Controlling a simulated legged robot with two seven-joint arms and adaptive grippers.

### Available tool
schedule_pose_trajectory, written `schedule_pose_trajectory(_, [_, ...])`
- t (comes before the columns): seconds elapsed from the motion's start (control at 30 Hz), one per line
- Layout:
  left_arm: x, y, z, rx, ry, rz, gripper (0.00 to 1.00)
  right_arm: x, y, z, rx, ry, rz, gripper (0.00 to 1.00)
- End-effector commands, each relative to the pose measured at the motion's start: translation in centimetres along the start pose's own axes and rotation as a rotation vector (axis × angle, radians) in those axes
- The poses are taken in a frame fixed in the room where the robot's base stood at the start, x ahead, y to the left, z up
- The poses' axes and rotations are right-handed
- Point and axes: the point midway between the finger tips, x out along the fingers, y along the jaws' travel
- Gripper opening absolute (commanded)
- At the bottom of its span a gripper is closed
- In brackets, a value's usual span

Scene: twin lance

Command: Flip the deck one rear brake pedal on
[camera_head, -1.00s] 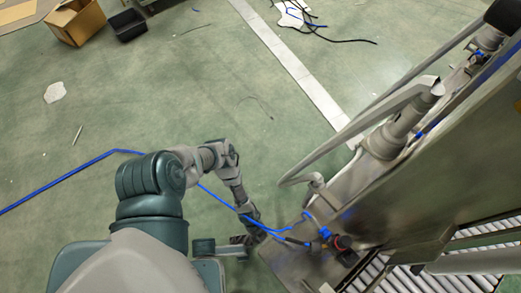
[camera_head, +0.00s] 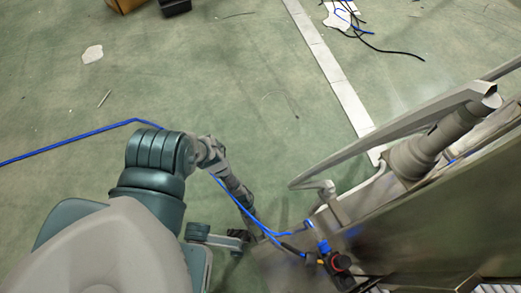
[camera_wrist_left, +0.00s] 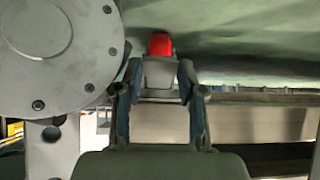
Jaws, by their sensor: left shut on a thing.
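In the left wrist view, my left gripper (camera_wrist_left: 158,88) has its two fingers on either side of a grey block with a red tip (camera_wrist_left: 160,45), and it is shut on it. The block looks like the brake pedal, but its label and its exact on or off position cannot be read. In the head view my left arm reaches down to the near left corner of the metal deck (camera_head: 420,225). There the left gripper (camera_head: 256,236) is small and partly lost among blue hoses, and the pedal cannot be made out.
A blue hose (camera_head: 70,146) runs over the green floor to my arm. A red and black fitting (camera_head: 342,262) and a bent metal rail (camera_head: 375,140) stand at the deck's edge. Black cables (camera_head: 375,45) lie at the top. The floor left of the deck is mostly clear.

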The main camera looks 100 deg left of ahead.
Motion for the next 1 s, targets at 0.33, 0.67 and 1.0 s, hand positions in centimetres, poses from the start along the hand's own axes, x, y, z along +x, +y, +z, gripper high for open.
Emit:
schedule_pose_trajectory(0.33, [0.09, -0.02, 0.95, -0.002, 0.063, -0.001, 0.04, -0.10, 0.10, 0.32, 0.000, -0.004, 0.001, 0.40])
schedule_pose_trajectory(0.67, [0.16, -0.02, 0.99, -0.002, 0.069, -0.001, 0.05, -0.13, 0.10, 0.32, 0.000, -0.004, 0.001, 0.40])
schedule_pose_trajectory(1.0, [0.22, 0.18, 0.89, -0.002, 0.073, 0.003, 0.65, -0.13, 0.10, 0.33, 0.000, -0.004, 0.002, 0.40])
